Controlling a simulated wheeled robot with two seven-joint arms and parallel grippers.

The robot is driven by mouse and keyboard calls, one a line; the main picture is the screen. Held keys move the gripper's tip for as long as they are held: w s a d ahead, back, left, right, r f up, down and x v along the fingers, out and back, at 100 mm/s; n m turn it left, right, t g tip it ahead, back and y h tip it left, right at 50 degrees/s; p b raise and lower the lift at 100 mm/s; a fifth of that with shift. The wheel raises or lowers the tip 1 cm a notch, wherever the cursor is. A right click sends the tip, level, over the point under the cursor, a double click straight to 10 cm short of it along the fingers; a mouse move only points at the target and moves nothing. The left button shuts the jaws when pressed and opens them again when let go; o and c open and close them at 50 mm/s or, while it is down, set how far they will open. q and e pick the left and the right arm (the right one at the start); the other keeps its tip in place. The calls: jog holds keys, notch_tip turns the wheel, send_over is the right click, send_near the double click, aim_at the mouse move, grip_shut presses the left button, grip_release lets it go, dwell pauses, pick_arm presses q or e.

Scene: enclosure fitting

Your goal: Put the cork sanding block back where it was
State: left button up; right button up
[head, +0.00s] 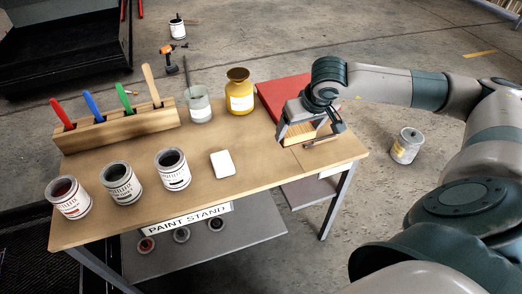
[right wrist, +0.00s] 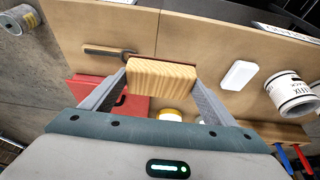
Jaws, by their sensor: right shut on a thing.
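A tan block with wood-like grain (head: 300,132), apparently the sanding block, is between the fingers of my right gripper (head: 311,135). In the right wrist view the same block (right wrist: 162,75) spans the gap between both fingertips, and the right gripper (right wrist: 162,82) is shut on it. A thin dark red edge shows along its far side. The block is over the right part of the wooden table (head: 240,190); I cannot tell whether it touches the top. My left gripper is not in view.
A brown-handled tool (head: 325,140) lies close beside the block. A red case (head: 275,92) is behind it. A yellow jar (head: 239,95), a glass jar (head: 198,104) and a white block (head: 222,164) stand left. Paint cans (head: 121,183) line the front left. Bare tabletop lies around the white block.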

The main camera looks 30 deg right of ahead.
jog(key=w+a+f+p, duration=0.1)
jog(key=w+a+f, duration=0.3)
jog(key=w+a, duration=0.1)
jog(key=w+a+f+p, duration=0.1)
jog(key=w+a+f, duration=0.1)
jog(key=shift+w+a+f+p, duration=0.1)
jog(key=shift+w+a+p, duration=0.15)
jog(key=shift+p, duration=0.1)
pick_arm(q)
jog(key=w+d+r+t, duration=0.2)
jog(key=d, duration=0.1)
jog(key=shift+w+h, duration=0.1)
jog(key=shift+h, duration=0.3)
pick_arm(e)
jog(key=shift+f, duration=0.15)
jog(key=shift+f, duration=0.35)
notch_tip(320, 180, down, 3)
jog(key=shift+r+p, duration=0.1)
jog(key=shift+p, duration=0.45)
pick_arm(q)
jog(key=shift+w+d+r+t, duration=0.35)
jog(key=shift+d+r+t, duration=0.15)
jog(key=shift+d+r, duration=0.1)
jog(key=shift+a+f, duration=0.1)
pick_arm(e)
jog(key=shift+f, duration=0.25)
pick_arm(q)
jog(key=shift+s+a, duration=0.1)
pick_arm(e)
jog(key=o, duration=1.1)
